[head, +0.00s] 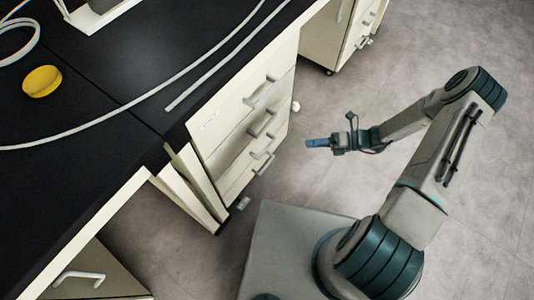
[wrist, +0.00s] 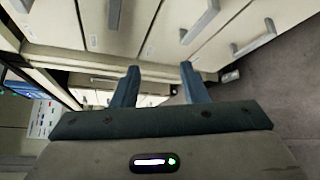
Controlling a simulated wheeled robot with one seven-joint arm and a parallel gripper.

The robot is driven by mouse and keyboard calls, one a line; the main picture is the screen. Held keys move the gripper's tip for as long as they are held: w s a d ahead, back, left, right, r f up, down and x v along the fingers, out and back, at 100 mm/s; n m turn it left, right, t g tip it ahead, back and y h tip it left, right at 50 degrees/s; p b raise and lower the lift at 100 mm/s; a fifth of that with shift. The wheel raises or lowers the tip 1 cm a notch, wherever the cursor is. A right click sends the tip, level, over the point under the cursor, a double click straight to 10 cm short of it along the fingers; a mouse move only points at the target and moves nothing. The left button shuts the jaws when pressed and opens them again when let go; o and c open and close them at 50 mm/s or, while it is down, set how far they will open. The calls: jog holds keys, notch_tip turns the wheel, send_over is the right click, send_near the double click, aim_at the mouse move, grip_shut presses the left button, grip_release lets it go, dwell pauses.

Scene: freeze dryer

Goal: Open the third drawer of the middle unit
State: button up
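The middle unit (head: 228,127) is a cream cabinet under the black worktop. Its front carries three grey bar handles one above another, and the drawers look shut. The lowest visible handle, on the third drawer (head: 263,164), is just above the floor end of the front. My gripper (head: 308,143) is to the right of the drawer front, pointing at it, apart from the handles. In the wrist view my gripper (wrist: 160,67) has its two blue fingers spread with nothing between them. Grey handles (wrist: 198,22) show beyond the fingertips; I cannot tell which drawer each belongs to.
Another cream unit (head: 340,40) with handles stands farther back. A unit with a pale handle (head: 79,279) is at the lower left. A yellow round item (head: 42,81) and pale tubing (head: 100,123) lie on the worktop (head: 130,70). The grey floor (head: 440,40) at right is clear.

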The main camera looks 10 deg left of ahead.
aim_at(267, 150)
notch_tip(267, 150, down, 10)
jog(key=a+m+t+y+b, duration=0.2)
jog(key=m+t+y+b, duration=0.1)
jog(key=m, duration=0.4)
jog(key=a+b, duration=0.2)
jog(key=a, duration=1.2)
jog(key=shift+s+a, duration=0.1)
jog(key=shift+s, duration=0.1)
grip_shut()
